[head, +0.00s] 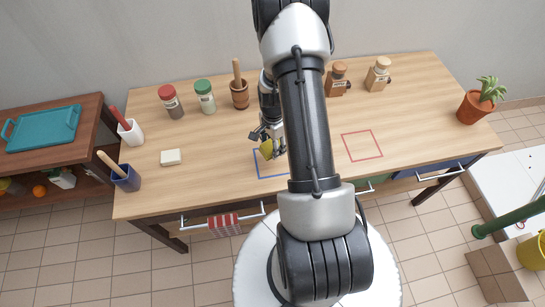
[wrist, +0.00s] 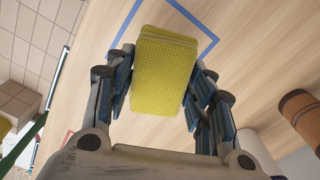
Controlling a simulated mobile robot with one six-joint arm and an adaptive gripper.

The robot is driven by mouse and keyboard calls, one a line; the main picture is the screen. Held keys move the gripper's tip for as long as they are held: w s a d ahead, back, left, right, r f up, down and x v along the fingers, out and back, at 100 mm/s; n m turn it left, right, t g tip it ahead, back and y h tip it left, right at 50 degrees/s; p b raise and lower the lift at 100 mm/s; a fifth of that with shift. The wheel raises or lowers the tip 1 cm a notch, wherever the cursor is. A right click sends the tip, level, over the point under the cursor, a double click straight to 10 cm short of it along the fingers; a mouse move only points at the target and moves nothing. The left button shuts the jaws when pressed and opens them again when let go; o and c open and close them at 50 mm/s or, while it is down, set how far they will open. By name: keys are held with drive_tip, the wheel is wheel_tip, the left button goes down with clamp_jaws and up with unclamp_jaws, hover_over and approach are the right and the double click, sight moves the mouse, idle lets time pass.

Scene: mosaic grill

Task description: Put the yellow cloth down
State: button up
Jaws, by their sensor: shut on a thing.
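The yellow cloth (wrist: 163,72) is a folded, textured block between the fingers of my gripper (wrist: 160,85) in the wrist view. The fingers press on its two sides, so my gripper is shut on it. In the head view the cloth (head: 267,149) shows as a small yellow patch at my gripper (head: 268,142), over or near the blue outlined square (head: 262,176) on the wooden table (head: 215,160). My arm hides part of that square. I cannot tell whether the cloth touches the tabletop.
A red outlined square (head: 362,145) lies to the right on the table. A white block (head: 170,157) lies to the left. Shakers (head: 205,96), a mortar with pestle (head: 239,94) and wooden grinders (head: 378,74) stand along the back. A potted plant (head: 476,105) stands at the right end.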

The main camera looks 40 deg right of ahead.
drive_tip(key=shift+f+b, duration=0.65)
drive_tip(key=shift+f, duration=2.95)
drive_tip(key=shift+f, duration=0.15)
drive_tip(key=o, duration=1.2)
